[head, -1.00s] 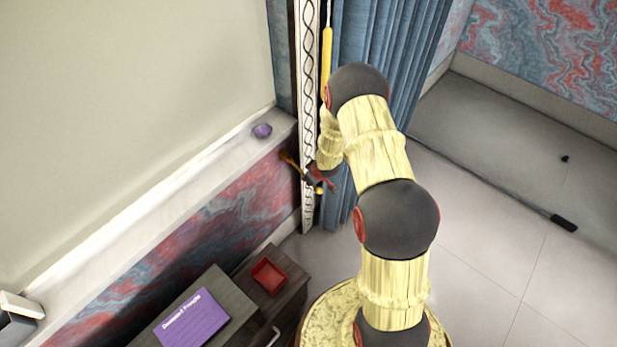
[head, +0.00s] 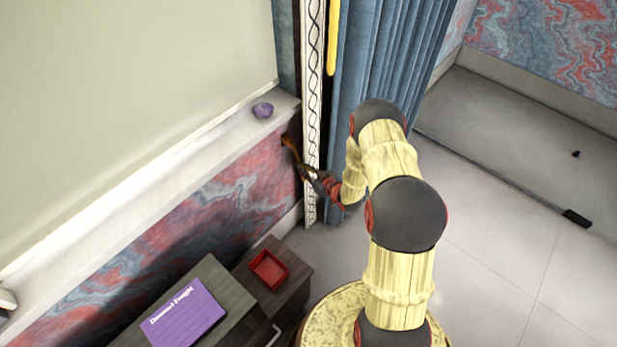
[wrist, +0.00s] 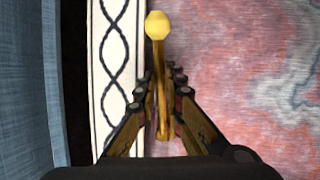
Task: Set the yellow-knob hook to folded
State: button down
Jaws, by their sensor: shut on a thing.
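The yellow-knob hook (wrist: 160,95) shows in the wrist view as a golden stem with a pale yellow knob (wrist: 157,25) at the top of the picture. The fingers of my gripper (wrist: 163,75) stand on both sides of the stem and are shut on it. In the head view, my gripper (head: 305,170) is at the patterned strip, low beside the wall. An orange-brown piece (head: 290,144) just above it, against the wall, looks like part of the hook. The knob cannot be made out there. The stem's far end is partly hidden by the fingers in the wrist view.
A blue curtain (head: 375,75) hangs right of the patterned strip (head: 312,70), with a yellow rod (head: 332,40) before it. A purple stone (head: 263,110) lies on the ledge.

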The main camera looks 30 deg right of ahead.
jog(key=w+f+t+b, duration=0.1)
jog(key=b, duration=0.1)
jog(key=w+a+f+t+b, duration=0.1)
jog(key=b, duration=0.1)
jog(key=shift+m+y, duration=0.3)
jog(key=shift+y, duration=0.1)
jog(key=shift+w+a+t+b, duration=0.2)
jog(key=shift+w+t+b, duration=0.5)
jog(key=shift+t+b, duration=0.3)
jog(key=shift+w+r, duration=0.1)
jog(key=shift+r, duration=0.05)
jog(key=c, duration=1.9)
grip_release()
jog(key=shift+s+d, duration=0.25)
jog(key=shift+s, duration=1.05)
jog(key=shift+s+d, duration=0.25)
jog(key=shift+s, duration=1.1)
jog(key=shift+s+d, duration=0.25)
jog(key=shift+s, duration=1.05)
jog(key=shift+f, duration=0.2)
